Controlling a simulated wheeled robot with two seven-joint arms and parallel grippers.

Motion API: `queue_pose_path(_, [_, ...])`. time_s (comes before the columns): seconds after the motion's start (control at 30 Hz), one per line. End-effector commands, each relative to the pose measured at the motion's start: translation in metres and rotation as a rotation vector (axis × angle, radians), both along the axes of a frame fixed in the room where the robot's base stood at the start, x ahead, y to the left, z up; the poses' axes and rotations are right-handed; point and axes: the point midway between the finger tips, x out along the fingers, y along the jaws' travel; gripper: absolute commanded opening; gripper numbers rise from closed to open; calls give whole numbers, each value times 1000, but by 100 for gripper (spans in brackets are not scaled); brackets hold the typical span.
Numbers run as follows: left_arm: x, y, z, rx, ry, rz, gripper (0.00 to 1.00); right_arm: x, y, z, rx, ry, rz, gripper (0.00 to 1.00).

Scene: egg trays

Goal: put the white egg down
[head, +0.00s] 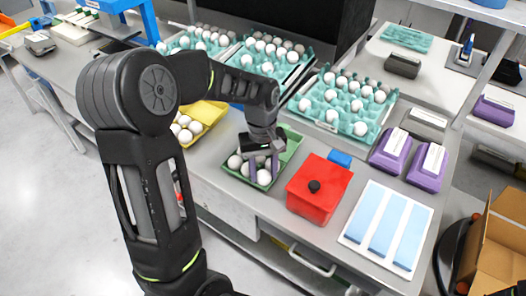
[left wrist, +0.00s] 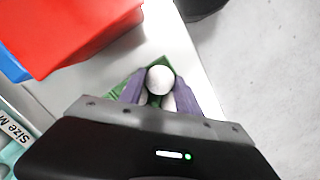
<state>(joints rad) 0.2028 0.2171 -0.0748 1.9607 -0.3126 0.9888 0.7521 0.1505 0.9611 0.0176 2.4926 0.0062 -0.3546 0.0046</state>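My left gripper (head: 264,176) points down over the green tray (head: 291,153), its purple fingers on both sides of a white egg (left wrist: 160,80). In the left wrist view, the gripper (left wrist: 160,83) has its fingertips against the egg's sides, with no clear gap. The egg is low, at the tray's near end. Other white eggs (head: 235,161) sit in the same tray beside it. Whether the held egg touches the tray floor is hidden. My right gripper is not in view.
A yellow tray of eggs (head: 207,112) lies to the left. Teal egg trays (head: 366,127) stand behind. Purple boxes (head: 427,178) and a white panel with blue strips (head: 409,256) are at right.

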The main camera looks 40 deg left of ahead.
Motion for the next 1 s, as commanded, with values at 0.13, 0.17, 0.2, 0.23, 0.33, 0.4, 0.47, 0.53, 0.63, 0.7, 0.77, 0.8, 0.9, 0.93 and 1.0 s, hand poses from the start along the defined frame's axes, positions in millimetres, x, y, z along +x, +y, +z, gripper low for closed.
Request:
queue_pose_path(0.13, [1,4,18,4,0,3,61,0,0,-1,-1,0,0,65])
queue_pose_path(0.17, [2,4,23,4,0,3,61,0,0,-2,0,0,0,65])
queue_pose_path(0.2, [3,5,32,4,-3,2,61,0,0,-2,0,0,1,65])
queue_pose_path(0.23, [4,5,39,4,-3,2,61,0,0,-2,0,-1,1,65])
queue_pose_path(0.33, [6,6,62,3,-5,2,61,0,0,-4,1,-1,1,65])
queue_pose_path(0.4, [7,7,77,3,-4,2,61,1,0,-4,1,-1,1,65])
queue_pose_path(0.47, [8,8,90,4,-5,1,61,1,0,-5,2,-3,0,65])
queue_pose_path(0.53, [9,9,103,3,-4,1,61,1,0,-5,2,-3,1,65])
queue_pose_path(0.63, [9,10,115,3,-1,1,61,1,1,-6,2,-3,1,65])
queue_pose_path(0.7, [9,11,121,2,-2,1,61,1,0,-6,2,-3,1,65])
queue_pose_path(0.77, [9,11,124,2,-1,1,61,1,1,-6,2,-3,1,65])
queue_pose_path(0.8, [9,11,125,1,0,1,61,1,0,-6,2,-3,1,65])
queue_pose_path(0.9, [9,11,125,1,0,1,61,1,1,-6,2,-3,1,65])
queue_pose_path(0.93, [9,11,125,1,0,1,61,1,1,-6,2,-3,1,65])
queue_pose_path(1.0, [9,10,125,1,0,1,61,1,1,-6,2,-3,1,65])
